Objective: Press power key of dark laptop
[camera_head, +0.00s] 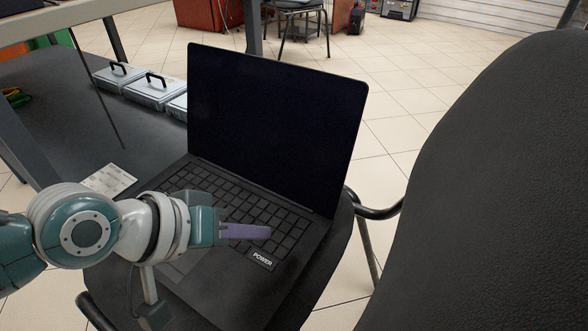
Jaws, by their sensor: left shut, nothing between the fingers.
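The dark laptop (275,125) stands open with a black screen, on what looks like a dark chair seat. Its power key (262,259), labelled POWER in white, is at the right front of the keyboard (232,206). My left gripper (268,232) is shut and empty, its purple-grey fingers pointing right over the keyboard's lower rows. The fingertips are just above the power key in the picture; I cannot tell whether they touch the laptop. My left arm hides part of the laptop's left front. My right gripper is not in view.
A large black chair back (490,180) fills the right side. Several grey cases (152,91) with black handles and a white card (108,180) lie on the dark surface at left. A metal post stands at far left. Tiled floor lies behind.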

